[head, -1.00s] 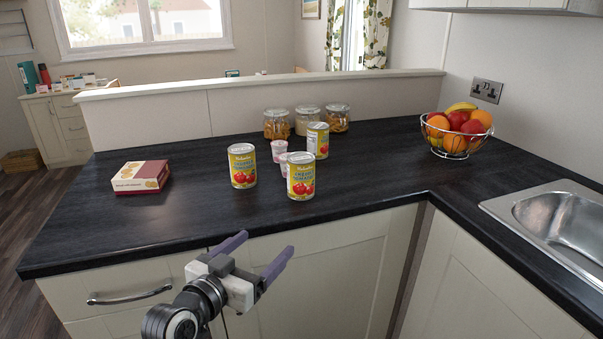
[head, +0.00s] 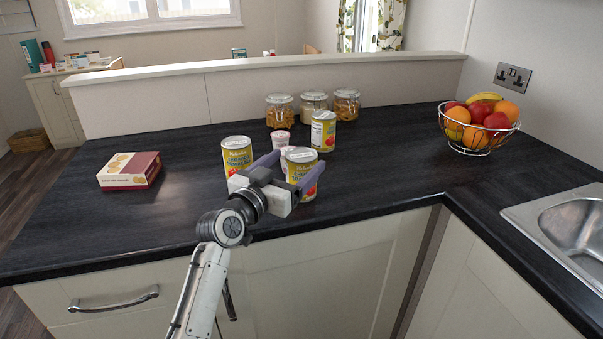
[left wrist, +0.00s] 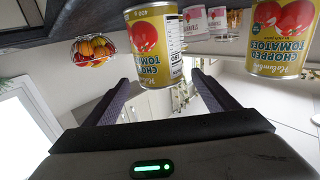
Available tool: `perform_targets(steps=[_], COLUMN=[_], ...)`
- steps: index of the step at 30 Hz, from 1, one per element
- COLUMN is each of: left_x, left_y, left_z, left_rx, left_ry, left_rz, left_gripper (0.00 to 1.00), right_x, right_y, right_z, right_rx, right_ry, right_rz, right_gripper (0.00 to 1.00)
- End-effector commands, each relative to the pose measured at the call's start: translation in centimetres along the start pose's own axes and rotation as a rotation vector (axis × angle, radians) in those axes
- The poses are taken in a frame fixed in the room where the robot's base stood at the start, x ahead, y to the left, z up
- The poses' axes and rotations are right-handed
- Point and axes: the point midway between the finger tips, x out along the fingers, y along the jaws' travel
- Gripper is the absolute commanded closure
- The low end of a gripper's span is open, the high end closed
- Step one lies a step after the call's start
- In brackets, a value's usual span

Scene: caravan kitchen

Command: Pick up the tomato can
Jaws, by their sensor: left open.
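Three yellow tomato cans with red tomatoes on the label stand upright on the dark worktop: a front right can (head: 303,160), a left can (head: 237,150) and a back can (head: 323,130). My left gripper (head: 291,168) is open and empty at the front right can, its fingers partly hiding that can. In the left wrist view the picture is upside down; one can (left wrist: 153,45) lies ahead in the gap between the fingers, and another can (left wrist: 282,38) is off to the right. I cannot tell whether the fingertips have passed its sides. My right gripper is not in view.
Small pink-and-white cups (head: 280,138) stand close behind the front cans. Glass jars (head: 313,103) line the back. A biscuit box (head: 130,170) is at left, a wire fruit bowl (head: 480,140) and sink (head: 565,225) at right. The worktop between cans and bowl is clear.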

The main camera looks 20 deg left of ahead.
Motion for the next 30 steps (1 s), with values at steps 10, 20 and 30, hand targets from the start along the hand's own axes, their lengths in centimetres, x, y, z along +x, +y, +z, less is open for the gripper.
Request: perform_targets(steps=[10,20,30], left_x=[1.9,1.9,1.9], left_y=[-0.1,-0.1,-0.1], left_z=[0.1,0.1,-0.4], left_rx=[0.001,0.001,0.001], left_ry=[-0.001,0.000,0.006], left_rz=[-0.002,-0.002,-0.003], left_gripper=[0.20,0.61,0.79], right_x=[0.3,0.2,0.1], right_y=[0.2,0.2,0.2], right_z=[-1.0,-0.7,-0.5], right_rx=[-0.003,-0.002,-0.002], right_ry=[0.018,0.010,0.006], right_rz=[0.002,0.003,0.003], right_gripper=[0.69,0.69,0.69])
